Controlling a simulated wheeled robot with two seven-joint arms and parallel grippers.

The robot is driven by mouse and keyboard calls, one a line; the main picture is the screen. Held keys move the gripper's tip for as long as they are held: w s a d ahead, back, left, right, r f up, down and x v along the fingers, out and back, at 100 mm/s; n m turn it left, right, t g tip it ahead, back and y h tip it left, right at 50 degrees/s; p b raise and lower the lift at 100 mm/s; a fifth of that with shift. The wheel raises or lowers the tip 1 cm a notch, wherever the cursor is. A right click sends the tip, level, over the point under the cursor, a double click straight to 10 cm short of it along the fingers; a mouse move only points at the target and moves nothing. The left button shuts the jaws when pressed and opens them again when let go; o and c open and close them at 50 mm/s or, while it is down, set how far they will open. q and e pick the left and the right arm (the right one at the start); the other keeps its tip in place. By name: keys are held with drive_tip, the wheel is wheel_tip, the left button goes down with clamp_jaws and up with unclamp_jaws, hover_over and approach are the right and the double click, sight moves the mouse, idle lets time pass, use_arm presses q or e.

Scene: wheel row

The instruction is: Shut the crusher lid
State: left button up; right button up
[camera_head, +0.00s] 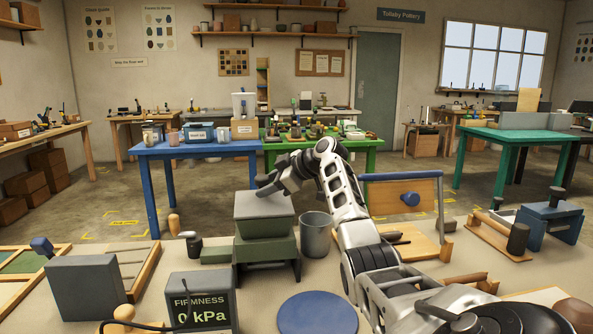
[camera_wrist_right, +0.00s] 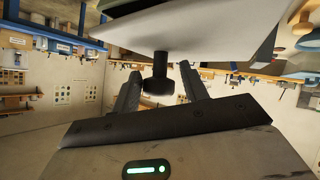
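The crusher (camera_head: 266,248) is a green box on legs at the front middle of the table, with a grey lid (camera_head: 263,207) at its top. I cannot tell how far open the lid stands. My right gripper (camera_head: 266,186) is at the lid's far edge in the head view. In the right wrist view, the gripper (camera_wrist_right: 160,85) has its fingers apart, with a dark knob (camera_wrist_right: 157,82) between them. The knob sticks out from a pale panel (camera_wrist_right: 190,30), which looks like the lid. No firm grip shows. My left gripper is not in view.
A grey metal cup (camera_head: 316,236) stands just right of the crusher, close to my right arm. A firmness gauge (camera_head: 201,302) and a blue disc (camera_head: 318,314) are in front. A wooden frame with a blue knob (camera_head: 410,199) stands to the right.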

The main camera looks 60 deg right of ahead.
drive_tip(key=b+v, duration=0.1)
drive_tip(key=v, duration=1.1)
drive_tip(key=shift+d, duration=0.15)
drive_tip(key=shift+s+r, duration=0.1)
